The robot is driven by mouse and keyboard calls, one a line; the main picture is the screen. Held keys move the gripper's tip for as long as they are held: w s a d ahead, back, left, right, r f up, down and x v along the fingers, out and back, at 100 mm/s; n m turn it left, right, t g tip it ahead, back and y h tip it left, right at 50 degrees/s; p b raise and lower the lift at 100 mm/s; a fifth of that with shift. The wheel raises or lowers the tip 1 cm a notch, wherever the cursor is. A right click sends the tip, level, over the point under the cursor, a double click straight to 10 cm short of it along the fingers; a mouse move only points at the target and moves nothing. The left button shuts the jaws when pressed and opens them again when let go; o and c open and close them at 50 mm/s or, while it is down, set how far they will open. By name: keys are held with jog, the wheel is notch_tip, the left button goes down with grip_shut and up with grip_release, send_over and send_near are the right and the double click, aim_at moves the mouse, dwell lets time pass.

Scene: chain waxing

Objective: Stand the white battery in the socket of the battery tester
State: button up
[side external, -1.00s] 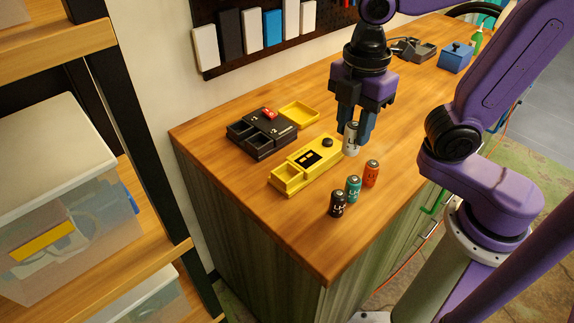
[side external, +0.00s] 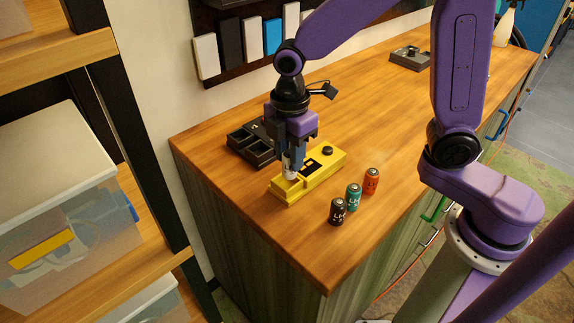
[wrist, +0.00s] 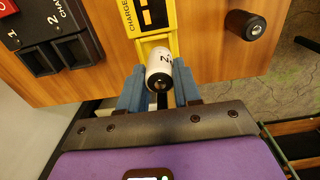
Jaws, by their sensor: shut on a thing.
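The yellow battery tester (side external: 322,164) lies on the wooden bench, with its open socket at the near-left end; it also shows in the wrist view (wrist: 172,42). My gripper (side external: 292,168) points down over that end, shut on the white battery (side external: 290,177). In the wrist view the battery (wrist: 159,66) stands between the two blue fingers (wrist: 158,88), roughly upright, with its end towards the camera. Its lower end is at the socket, but the fingers and the battery hide whether it touches the socket floor.
Black (side external: 338,211), teal (side external: 353,196) and orange (side external: 371,181) batteries stand in a row to the right of the tester. A dark charger (side external: 246,141) sits close behind and left, partly hidden by my gripper.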

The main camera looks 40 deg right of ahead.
aim_at(287, 167)
jog(key=shift+w+a+f, duration=0.15)
jog(key=shift+w+f, duration=0.2)
jog(key=shift+f, duration=1.55)
jog(key=shift+f, duration=0.2)
jog(key=o, duration=1.1)
jog(key=shift+r, duration=0.15)
notch_tip(287, 167, up, 12)
jog(key=shift+r, duration=0.1)
jog(key=shift+s, duration=0.15)
jog(key=s+d+f+m, duration=0.1)
jog(key=s+d, duration=0.2)
jog(key=s, duration=0.4)
jog(key=s+d+f+m, duration=0.2)
jog(key=s+d, duration=0.2)
jog(key=s, duration=0.3)
jog(key=s+d+f+m, duration=0.2)
jog(key=s+d, duration=0.2)
jog(key=s, duration=0.3)
jog(key=shift+d, duration=0.1)
